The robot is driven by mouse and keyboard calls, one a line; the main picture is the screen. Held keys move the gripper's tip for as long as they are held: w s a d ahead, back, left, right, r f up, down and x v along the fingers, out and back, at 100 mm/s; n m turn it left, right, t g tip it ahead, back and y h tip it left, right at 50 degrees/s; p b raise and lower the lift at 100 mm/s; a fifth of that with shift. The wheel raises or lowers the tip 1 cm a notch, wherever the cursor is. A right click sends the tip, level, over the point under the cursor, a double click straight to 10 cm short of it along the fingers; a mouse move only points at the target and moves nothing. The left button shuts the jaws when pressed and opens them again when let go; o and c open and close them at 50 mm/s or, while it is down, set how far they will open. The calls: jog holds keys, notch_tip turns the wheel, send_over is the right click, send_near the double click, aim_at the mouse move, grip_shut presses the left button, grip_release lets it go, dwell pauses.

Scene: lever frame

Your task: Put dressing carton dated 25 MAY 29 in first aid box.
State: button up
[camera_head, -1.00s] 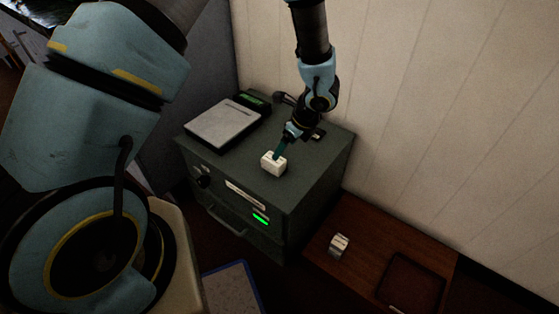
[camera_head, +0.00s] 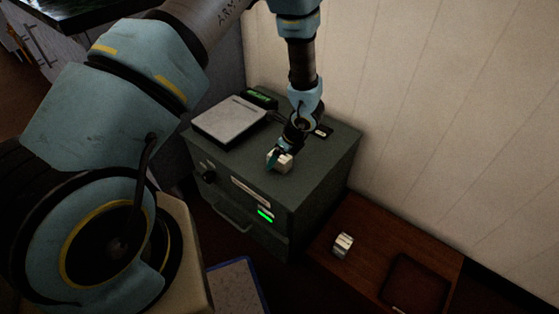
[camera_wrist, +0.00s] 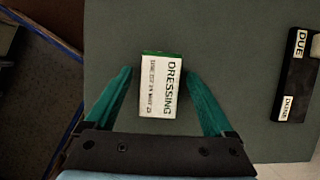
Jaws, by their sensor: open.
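A small white carton (camera_head: 279,163) with a green edge stands on top of the grey-green cabinet (camera_head: 325,165). In the wrist view the carton (camera_wrist: 158,90) reads DRESSING, with a smaller date line that I cannot read surely. My gripper (camera_wrist: 158,75) is open, its teal fingers on either side of the carton with gaps between. In the head view my gripper (camera_head: 277,158) is over the carton and partly hides it. A second small white carton (camera_head: 343,244) lies on the brown wooden surface at right. I cannot tell which thing is the first aid box.
A flat grey-topped device (camera_head: 229,119) and a green-lit display (camera_head: 260,97) stand on the cabinet's left. A black block with DUE and DONE labels (camera_wrist: 293,85) lies right of the carton. The wooden surface (camera_head: 385,231) has a dark recessed tray (camera_head: 415,285).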

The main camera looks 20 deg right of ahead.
grip_shut()
dwell(0.6)
